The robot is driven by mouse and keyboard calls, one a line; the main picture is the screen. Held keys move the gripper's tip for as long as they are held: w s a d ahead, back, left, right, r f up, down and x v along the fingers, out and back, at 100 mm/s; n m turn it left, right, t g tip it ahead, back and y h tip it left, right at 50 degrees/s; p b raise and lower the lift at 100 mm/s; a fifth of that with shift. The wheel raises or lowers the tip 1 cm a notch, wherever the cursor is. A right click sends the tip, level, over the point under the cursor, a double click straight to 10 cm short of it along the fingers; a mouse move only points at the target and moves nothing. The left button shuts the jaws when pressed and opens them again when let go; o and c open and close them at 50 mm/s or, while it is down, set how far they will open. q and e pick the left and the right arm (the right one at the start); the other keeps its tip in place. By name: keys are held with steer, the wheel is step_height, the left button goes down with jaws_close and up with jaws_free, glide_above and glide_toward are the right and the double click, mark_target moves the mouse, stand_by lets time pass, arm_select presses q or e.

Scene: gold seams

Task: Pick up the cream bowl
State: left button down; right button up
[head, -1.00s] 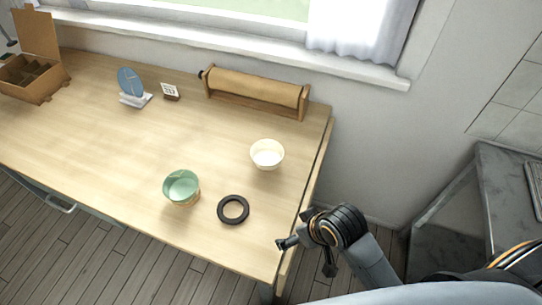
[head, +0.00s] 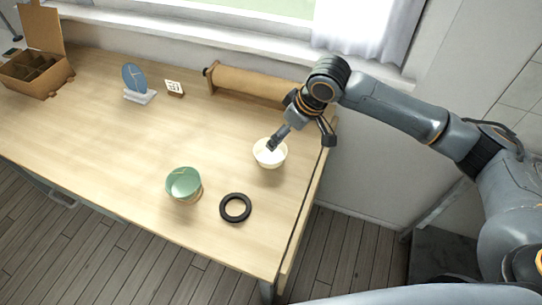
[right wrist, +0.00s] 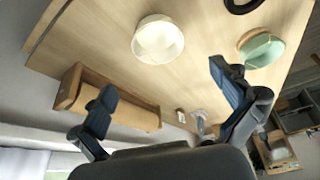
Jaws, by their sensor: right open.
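The cream bowl (head: 268,158) stands upright on the wooden table near its right edge. It also shows in the right wrist view (right wrist: 158,42), ahead of the fingertips and apart from them there. My right gripper (head: 300,141) is open above the bowl's right side. In the head view one finger overlaps the bowl's far rim, and the other is to the right of the bowl. I cannot tell whether the first finger touches it. In the right wrist view the two spread fingers (right wrist: 165,98) have nothing between them. My left gripper is not in view.
A green bowl (head: 184,183) and a black ring (head: 235,207) are in front of the cream bowl. A paper roll on a wooden holder (head: 245,82) lies behind it. A blue disc on a stand (head: 134,78), a small card (head: 174,88) and a divided box (head: 36,74) are farther left.

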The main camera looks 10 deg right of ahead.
glide_toward(267, 155)
steer(key=shift+w+a+f+p, duration=0.2)
steer(key=shift+f+p, duration=0.2)
steer(key=shift+f, duration=0.2)
steer(key=shift+w+a+f, duration=0.1)
steer(key=shift+w+f, duration=0.1)
steer(key=shift+f, duration=0.3)
steer(key=p+x, duration=0.1)
steer(key=x, duration=0.3)
steer(key=shift+f, duration=0.2)
steer(key=shift+c, duration=0.2)
steer(key=c, duration=1.1)
